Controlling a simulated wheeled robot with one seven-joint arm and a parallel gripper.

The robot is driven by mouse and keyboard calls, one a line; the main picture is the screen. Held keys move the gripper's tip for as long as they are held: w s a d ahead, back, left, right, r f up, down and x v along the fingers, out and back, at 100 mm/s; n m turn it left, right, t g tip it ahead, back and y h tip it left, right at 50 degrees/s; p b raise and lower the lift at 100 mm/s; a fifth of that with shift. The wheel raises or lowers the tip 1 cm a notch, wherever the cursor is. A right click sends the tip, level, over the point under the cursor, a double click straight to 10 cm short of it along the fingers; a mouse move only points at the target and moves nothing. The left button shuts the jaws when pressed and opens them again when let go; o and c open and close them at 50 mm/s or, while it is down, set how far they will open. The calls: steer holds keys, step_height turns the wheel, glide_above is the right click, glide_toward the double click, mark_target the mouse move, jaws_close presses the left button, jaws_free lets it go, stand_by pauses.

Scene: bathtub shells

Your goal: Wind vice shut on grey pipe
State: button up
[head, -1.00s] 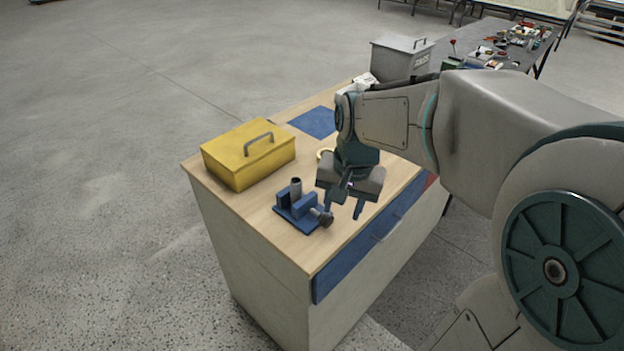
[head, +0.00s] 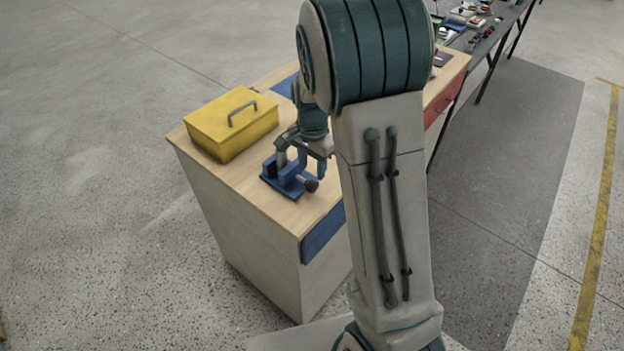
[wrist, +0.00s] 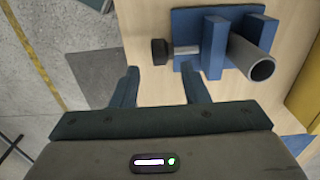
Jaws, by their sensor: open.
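The blue vice (head: 285,181) stands on the near part of the wooden worktop. A grey pipe (wrist: 253,60) stands upright between its two blue jaws, its open end showing; it also shows in the head view (head: 281,152). I cannot tell whether both jaws touch it. The vice's dark knob (wrist: 161,52) sits at the end of a grey screw (wrist: 186,50). My gripper (wrist: 160,84) is open and empty, its two fingers pointing toward the knob, with the knob just beyond the fingertips. In the head view my gripper is partly hidden by my arm.
A yellow box (head: 232,124) with a handle stands behind and left of the vice. The wooden worktop (head: 235,182) is clear in front of the box. A blue drawer front (head: 322,236) lies below the near edge. A cluttered grey table (head: 485,40) stands at the back right.

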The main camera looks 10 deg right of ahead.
mark_target(312, 181)
steer(key=shift+f+p, duration=0.3)
steer(key=shift+f, duration=2.85)
steer(key=c, duration=0.8)
